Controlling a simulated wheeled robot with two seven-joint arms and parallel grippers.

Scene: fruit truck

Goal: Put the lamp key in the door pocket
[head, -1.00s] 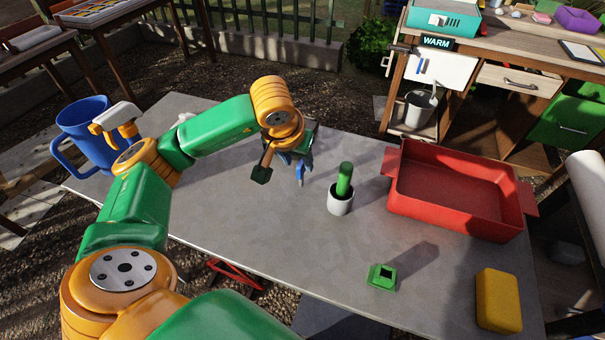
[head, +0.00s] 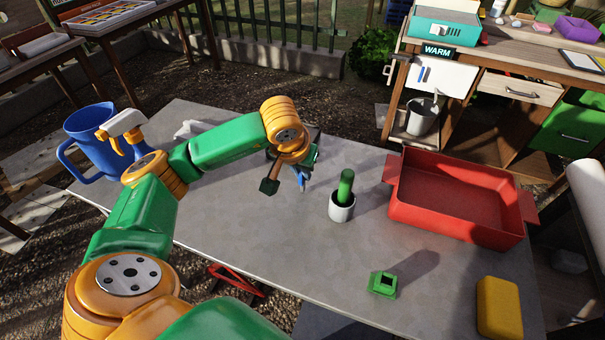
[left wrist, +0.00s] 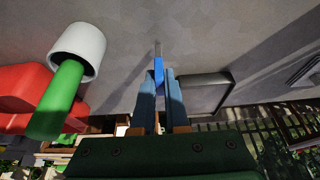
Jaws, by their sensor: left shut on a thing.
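My left gripper (head: 301,182) is over the middle of the grey table, partly hidden behind its own wrist in the head view. In the left wrist view its blue-grey fingers (left wrist: 159,88) are closed on a slim bright blue piece with a thin grey tip (left wrist: 158,68), pointing away from the palm. This held piece seems to be the lamp key; its full shape is hidden. I cannot surely tell which thing is the door pocket. My right gripper is not in view.
A white pot (head: 342,213) with a green stick stands right of the gripper. A red tray (head: 455,223), green block (head: 382,284) and yellow block (head: 498,306) lie farther right. A blue mug (head: 92,150) stands at left. The table's front middle is clear.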

